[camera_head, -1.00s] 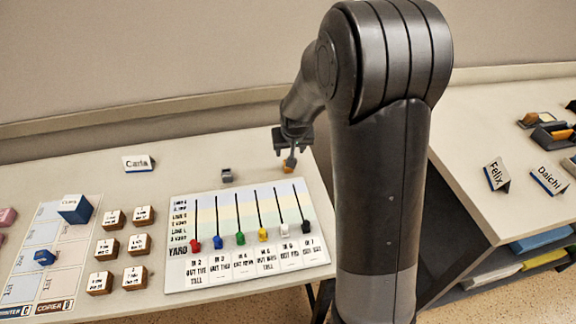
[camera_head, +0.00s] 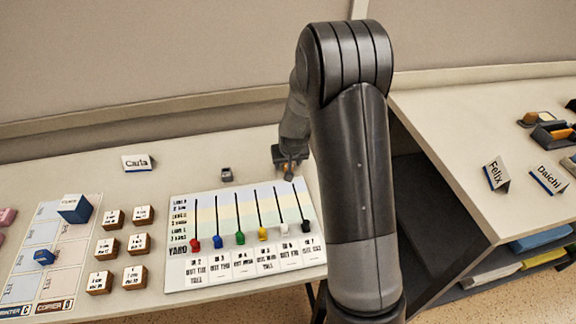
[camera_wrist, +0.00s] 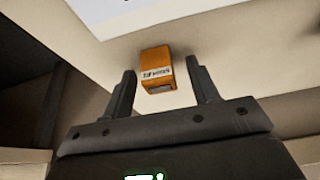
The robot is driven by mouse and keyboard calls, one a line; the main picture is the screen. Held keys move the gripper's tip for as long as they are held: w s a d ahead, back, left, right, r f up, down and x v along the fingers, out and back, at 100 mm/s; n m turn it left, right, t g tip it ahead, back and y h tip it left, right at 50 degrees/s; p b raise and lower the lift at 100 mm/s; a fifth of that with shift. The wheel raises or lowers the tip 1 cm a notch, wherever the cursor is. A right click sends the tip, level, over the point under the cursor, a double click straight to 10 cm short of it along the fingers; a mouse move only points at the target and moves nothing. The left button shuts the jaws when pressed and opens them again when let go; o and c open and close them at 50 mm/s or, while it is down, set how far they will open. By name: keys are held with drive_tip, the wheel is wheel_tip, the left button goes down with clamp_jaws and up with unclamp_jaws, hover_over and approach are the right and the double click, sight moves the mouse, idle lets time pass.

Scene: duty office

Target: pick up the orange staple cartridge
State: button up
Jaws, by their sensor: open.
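The orange staple cartridge (camera_wrist: 157,70) is a small orange block with a white printed label, on the pale desk. In the wrist view it lies between and slightly beyond the two fingertips of my gripper (camera_wrist: 160,80). The fingers are open, with a gap visible on each side of the cartridge. In the head view my gripper (camera_head: 289,172) is low over the desk behind the board's right end. Only a bit of orange (camera_head: 286,167) shows there, mostly hidden by the gripper.
The white yard board (camera_head: 180,278) with several coloured sliders lies just in front of my gripper. A small dark grey object (camera_head: 227,175) stands to its left. A "Carla" name card (camera_head: 138,163) and several wooden blocks (camera_head: 138,243) are further left. Another desk (camera_head: 450,110) is at right.

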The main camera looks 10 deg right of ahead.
drive_tip(key=c, duration=1.1)
drive_tip(key=shift+o, duration=0.2)
drive_tip(key=shift+r, duration=0.15)
